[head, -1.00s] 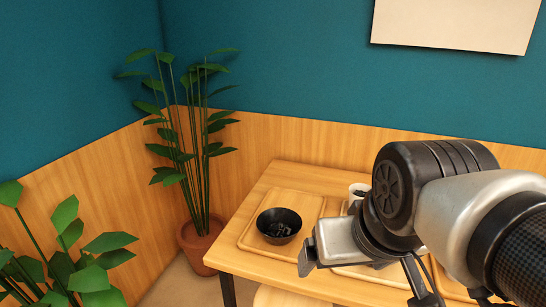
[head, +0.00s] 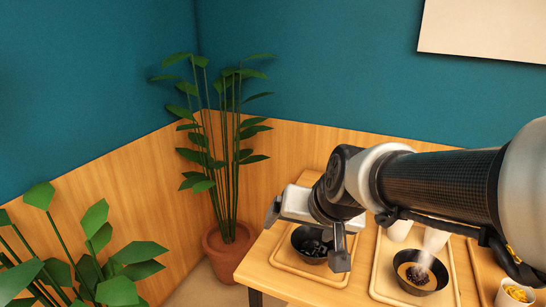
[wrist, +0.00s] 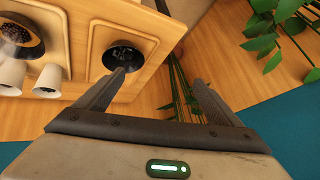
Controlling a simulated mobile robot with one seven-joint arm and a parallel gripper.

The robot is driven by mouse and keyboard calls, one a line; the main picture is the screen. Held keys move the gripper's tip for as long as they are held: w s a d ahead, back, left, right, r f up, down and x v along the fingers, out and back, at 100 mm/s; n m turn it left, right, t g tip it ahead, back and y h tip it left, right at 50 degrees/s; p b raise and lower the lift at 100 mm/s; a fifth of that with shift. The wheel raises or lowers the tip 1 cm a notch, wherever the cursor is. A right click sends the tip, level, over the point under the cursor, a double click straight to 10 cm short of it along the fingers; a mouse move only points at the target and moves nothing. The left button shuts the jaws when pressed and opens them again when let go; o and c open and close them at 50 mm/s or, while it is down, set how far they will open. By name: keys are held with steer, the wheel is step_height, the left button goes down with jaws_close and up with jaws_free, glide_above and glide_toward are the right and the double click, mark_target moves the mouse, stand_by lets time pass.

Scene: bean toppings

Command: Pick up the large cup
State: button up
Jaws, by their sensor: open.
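Two white cups stand side by side on the middle tray in the head view, a left one (head: 400,229) and a right one (head: 436,239). They also show at the left of the wrist view, as one cup (wrist: 47,81) and another (wrist: 11,76) at the edge. I cannot tell surely which is larger. My gripper (head: 306,236) is open and empty, above the left tray and its black bowl, left of the cups. In the wrist view my gripper (wrist: 158,80) has its fingers spread, with nothing between them.
The black bowl (head: 309,243) holds dark pieces on the left tray (head: 325,278). A bowl of beans (head: 417,280) sits on the middle tray (head: 383,270). A small cup of yellow pieces (head: 514,294) is at right. A potted plant (head: 229,240) stands beside the table (head: 258,262).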

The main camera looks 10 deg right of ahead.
steer(key=w+d+f+m, duration=0.2)
steer(key=w+f+m, duration=0.1)
steer(key=w+f, duration=0.3)
steer(key=m+t+h, duration=0.4)
steer(key=m+h, duration=0.1)
steer(key=h, duration=1.1)
glide_above(398, 233)
steer(key=w, duration=0.2)
step_height(398, 233, down, 12)
steer(key=shift+s+d+b, duration=0.15)
steer(key=shift+d+b, duration=0.05)
steer(key=shift+b, duration=0.2)
steer(key=shift+r, duration=0.1)
steer(key=c, duration=1.8)
